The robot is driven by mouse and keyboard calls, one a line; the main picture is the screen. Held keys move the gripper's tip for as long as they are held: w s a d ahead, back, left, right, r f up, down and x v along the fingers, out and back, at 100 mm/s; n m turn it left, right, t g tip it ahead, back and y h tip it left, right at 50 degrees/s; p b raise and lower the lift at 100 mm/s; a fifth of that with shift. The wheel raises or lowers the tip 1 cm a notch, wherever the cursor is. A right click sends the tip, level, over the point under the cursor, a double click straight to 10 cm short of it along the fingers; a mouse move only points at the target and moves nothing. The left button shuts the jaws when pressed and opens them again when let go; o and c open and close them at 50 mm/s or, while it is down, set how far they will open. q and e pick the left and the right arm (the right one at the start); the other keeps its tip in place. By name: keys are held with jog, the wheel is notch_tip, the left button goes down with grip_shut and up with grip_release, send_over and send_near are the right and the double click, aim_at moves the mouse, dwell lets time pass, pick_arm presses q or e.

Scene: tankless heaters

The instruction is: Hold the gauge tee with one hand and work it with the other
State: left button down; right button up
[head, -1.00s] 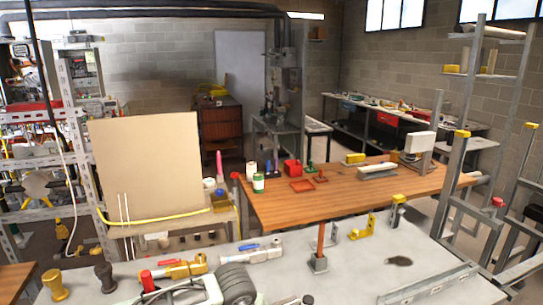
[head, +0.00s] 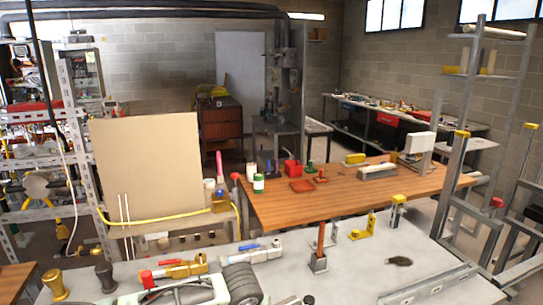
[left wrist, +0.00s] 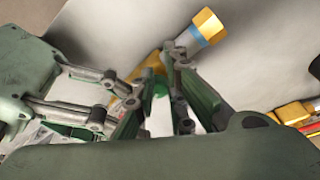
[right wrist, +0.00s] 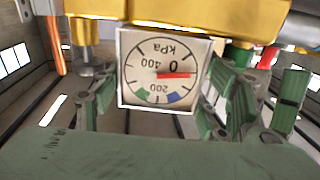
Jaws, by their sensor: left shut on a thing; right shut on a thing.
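The gauge tee's square white kPa dial (right wrist: 163,70) fills the middle of the right wrist view, upside down, its red needle near 0. A brass body (right wrist: 175,25) runs across above it. My right gripper (right wrist: 158,100) has its fingers on both sides of the dial and is shut on the tee. In the left wrist view my left gripper (left wrist: 168,70) is shut on a brass fitting with a silver and blue band and a hex end (left wrist: 208,24). It appears to be the tee; the fingers hide its middle. The hold is not clear in the head view.
On the grey table (head: 350,275) lie a red-handled brass valve (head: 184,269) and a blue-handled silver one (head: 258,254). A red post (head: 320,240), yellow bracket (head: 363,226) and metal rail (head: 430,287) stand there. The wooden bench (head: 340,205) is behind. The table's right middle is mostly clear.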

pick_arm(q)
jog(key=shift+s+d+f, duration=0.1)
jog(key=shift+s+d, duration=0.15)
jog(key=shift+d, duration=0.25)
jog(key=shift+s+d+f, duration=0.1)
jog(key=shift+s+d, duration=0.15)
jog(key=shift+d, duration=0.3)
jog(key=shift+s, duration=0.4)
notch_tip(320, 180, up, 6)
jog(key=shift+w+a, duration=0.3)
jog(key=shift+w, duration=0.1)
jog(key=shift+r, duration=0.1)
